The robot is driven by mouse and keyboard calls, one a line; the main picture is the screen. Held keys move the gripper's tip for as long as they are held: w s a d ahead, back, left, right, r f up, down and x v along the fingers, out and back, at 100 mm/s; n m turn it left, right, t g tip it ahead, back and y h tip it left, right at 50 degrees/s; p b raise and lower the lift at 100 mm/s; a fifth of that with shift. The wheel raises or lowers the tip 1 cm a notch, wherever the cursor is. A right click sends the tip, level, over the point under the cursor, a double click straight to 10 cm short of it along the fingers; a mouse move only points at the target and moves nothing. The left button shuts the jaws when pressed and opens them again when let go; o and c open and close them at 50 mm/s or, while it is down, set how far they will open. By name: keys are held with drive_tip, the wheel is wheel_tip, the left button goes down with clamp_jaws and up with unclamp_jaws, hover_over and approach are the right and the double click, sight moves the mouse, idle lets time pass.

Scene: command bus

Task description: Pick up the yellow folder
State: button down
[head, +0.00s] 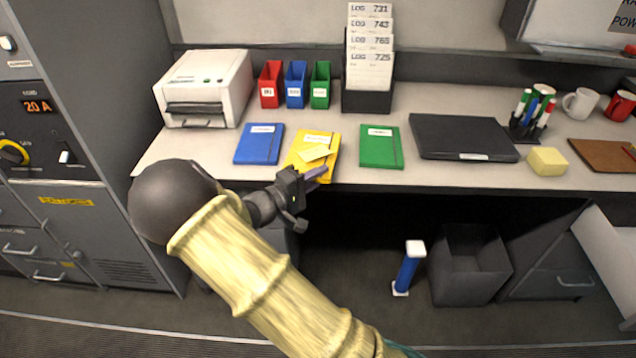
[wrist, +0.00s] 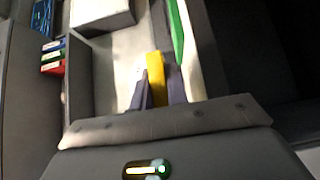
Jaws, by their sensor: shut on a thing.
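The yellow folder (head: 325,139) lies on the desk between a blue folder (head: 259,144) and a green folder (head: 381,147), with pale yellow slips on its top. My gripper (head: 316,174) is at its near edge, at the front of the desk. In the wrist view the yellow folder (wrist: 155,68) shows as a narrow strip running in between the two fingers of my gripper (wrist: 160,92), which are shut on it. The head view does not clearly show whether the folder is lifted off the desk. The green folder's edge (wrist: 176,32) also shows in the wrist view.
A white printer (head: 206,88) stands at the left. Red, blue and green holders (head: 296,85) and a log rack (head: 367,98) stand behind the folders. A black laptop (head: 462,137) and a yellow sponge (head: 547,161) lie to the right. A bin (head: 470,270) stands below.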

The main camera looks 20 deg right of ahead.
wheel_tip(320, 180, up, 6)
drive_tip(key=shift+f+p, duration=0.15)
drive_tip(key=shift+p, duration=0.25)
drive_tip(key=shift+a+p, duration=0.1)
drive_tip(key=shift+p, duration=0.4)
